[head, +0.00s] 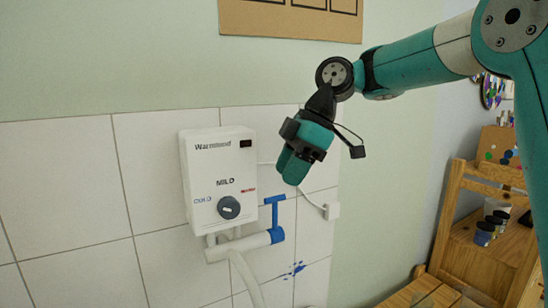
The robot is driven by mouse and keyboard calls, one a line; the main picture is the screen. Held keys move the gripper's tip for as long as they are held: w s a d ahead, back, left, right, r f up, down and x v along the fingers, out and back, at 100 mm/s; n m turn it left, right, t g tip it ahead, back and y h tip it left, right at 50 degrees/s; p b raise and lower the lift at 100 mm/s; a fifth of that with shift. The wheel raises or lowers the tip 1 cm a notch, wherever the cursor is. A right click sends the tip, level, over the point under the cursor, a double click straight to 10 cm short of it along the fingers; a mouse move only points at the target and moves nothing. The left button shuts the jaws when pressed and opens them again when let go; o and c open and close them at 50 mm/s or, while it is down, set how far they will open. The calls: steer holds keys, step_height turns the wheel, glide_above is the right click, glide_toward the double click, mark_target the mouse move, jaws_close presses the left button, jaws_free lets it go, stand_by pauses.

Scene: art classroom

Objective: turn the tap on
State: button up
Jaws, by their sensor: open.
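The tap is a white fitting (245,246) on the tiled wall, just under a white water heater (217,160). The heater's front has a dark round knob (229,208) between a blue COLD label and a red label.
A white hose (246,278) hangs below the fitting. A cable runs to a white wall socket (332,210). Blue paint marks the tiles below the tap. A wooden shelf (488,248) with small paint jars (486,233) stands at the right. A brown board (290,18) hangs above.

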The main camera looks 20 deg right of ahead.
steer(key=w+d+r+n+p, duration=0.3)
steer(key=w+d+r+n, duration=0.1)
steer(key=w+d+r, duration=0.25)
steer(key=b, duration=0.1)
glide_toward(276, 199)
steer(key=shift+t+h, duration=0.3)
steer(key=x, duration=1)
steer(key=shift+w+a+f, duration=0.1)
steer(key=shift+a, duration=0.1)
steer(key=shift+c, duration=0.4)
jaws_close()
